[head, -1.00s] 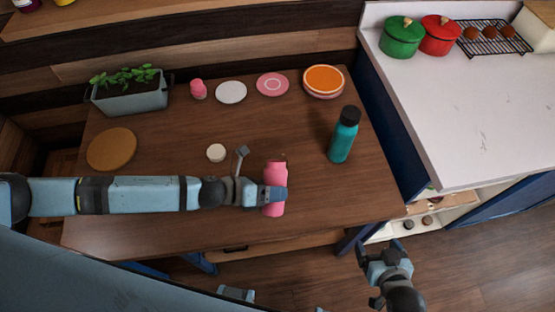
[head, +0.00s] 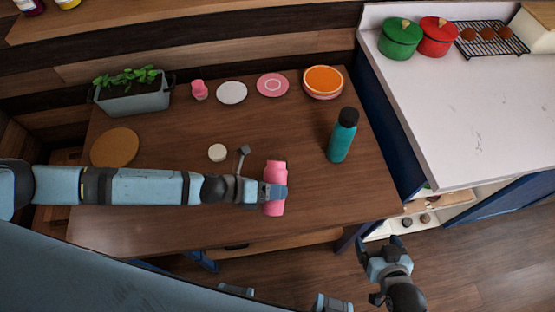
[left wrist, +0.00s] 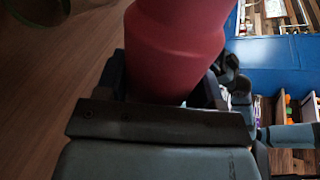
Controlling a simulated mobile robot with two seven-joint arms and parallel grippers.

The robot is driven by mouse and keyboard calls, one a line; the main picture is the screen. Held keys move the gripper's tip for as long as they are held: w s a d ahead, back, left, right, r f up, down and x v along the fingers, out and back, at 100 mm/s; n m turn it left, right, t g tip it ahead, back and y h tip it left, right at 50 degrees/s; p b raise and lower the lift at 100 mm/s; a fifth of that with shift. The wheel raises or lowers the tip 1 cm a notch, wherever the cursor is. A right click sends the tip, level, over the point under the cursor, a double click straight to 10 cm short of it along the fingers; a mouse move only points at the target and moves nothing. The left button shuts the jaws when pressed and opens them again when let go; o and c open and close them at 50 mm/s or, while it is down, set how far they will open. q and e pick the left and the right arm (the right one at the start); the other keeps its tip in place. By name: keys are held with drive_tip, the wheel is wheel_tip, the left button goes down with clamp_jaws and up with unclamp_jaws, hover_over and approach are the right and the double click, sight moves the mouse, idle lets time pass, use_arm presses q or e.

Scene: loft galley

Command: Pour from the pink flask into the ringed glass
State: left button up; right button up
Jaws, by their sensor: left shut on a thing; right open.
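The pink flask (head: 275,208) is held in my left gripper (head: 274,191) over the front middle of the wooden table. My left gripper is shut around the flask's body. The flask also fills the upper middle of the left wrist view (left wrist: 175,45), between the fingers. I cannot tell whether it touches the table. I cannot make out a ringed glass for certain in the head view; the arm and flask hide part of the table. My right gripper (head: 378,246) is open and empty, beyond the table's front right edge.
A teal bottle (head: 342,137) stands right of the flask. A small white disc (head: 217,152) and a round brown mat (head: 115,147) lie to the left. A planter (head: 132,94), a pink cup (head: 199,90), a white plate (head: 231,92), a pink plate (head: 272,85) and orange dishes (head: 323,82) line the back.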

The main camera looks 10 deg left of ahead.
sight(270, 182)
use_arm(q)
drive_tip(key=shift+r+n+g+p, duration=0.4)
drive_tip(key=shift+r+p, duration=0.15)
drive_tip(key=shift+p, duration=0.35)
use_arm(e)
drive_tip(key=shift+d+r, duration=0.1)
drive_tip(key=shift+r, duration=0.9)
use_arm(q)
drive_tip(key=shift+s+r+n+p, duration=0.1)
drive_tip(key=shift+r+n+p, duration=0.25)
drive_tip(key=shift+p, duration=0.3)
use_arm(e)
drive_tip(key=shift+d+r, duration=0.1)
drive_tip(key=shift+r, duration=0.4)
drive_tip(key=shift+r, duration=0.1)
use_arm(q)
drive_tip(key=shift+w+r+n+g+p, duration=0.2)
drive_tip(key=shift+r+n+g+p, duration=0.15)
drive_tip(key=shift+p, duration=0.35)
use_arm(e)
drive_tip(key=shift+d+r, duration=0.1)
drive_tip(key=shift+r, duration=0.55)
use_arm(q)
drive_tip(key=shift+w+r+g+p, duration=0.3)
drive_tip(key=shift+g+p, duration=0.15)
drive_tip(key=shift+p, duration=0.55)
use_arm(e)
drive_tip(key=shift+s+d+r, duration=0.1)
drive_tip(key=shift+d+r, duration=0.05)
drive_tip(key=shift+r, duration=0.65)
